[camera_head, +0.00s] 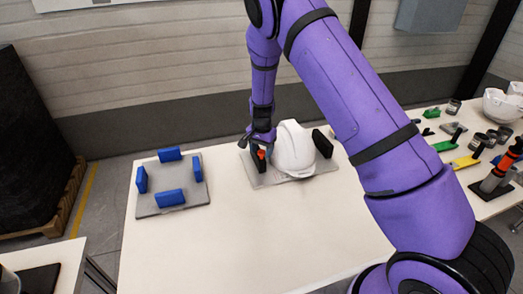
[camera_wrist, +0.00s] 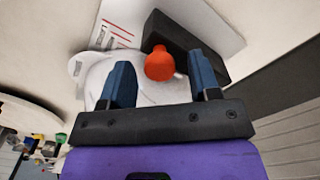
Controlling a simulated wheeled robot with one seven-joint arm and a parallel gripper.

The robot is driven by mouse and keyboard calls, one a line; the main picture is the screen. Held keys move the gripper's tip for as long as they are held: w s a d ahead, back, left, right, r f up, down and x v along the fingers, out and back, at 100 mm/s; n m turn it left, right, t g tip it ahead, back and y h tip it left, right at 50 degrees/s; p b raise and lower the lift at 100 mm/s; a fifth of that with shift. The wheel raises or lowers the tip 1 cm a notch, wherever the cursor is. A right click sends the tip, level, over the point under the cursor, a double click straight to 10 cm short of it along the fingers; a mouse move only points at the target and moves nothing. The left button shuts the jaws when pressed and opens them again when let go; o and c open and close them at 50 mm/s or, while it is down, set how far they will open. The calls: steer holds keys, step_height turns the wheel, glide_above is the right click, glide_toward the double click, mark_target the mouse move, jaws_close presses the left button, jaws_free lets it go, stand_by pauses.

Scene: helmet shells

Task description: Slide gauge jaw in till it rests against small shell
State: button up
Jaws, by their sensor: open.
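The small shell, a white helmet shell (camera_head: 294,150), sits on a grey gauge base (camera_head: 292,180). A fixed-looking black block (camera_head: 323,143) stands at its right. The black gauge jaw (camera_head: 250,168) with an orange knob (camera_head: 262,154) stands at its left. My gripper (camera_head: 260,142) is over the jaw. In the wrist view, my gripper (camera_wrist: 160,61) is open, its blue fingers on either side of the orange knob (camera_wrist: 160,66), with gaps showing. The black jaw (camera_wrist: 188,42) is beside the white shell (camera_wrist: 98,80); I cannot tell whether they touch.
A grey plate (camera_head: 172,209) with several upright blue blocks (camera_head: 169,198) lies at the left. The front middle of the white table (camera_head: 260,240) is clear.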

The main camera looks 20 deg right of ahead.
steer(key=shift+f, duration=0.1)
jaws_close()
steer(key=shift+d, duration=1.45)
jaws_free()
step_height(320, 180, up, 11)
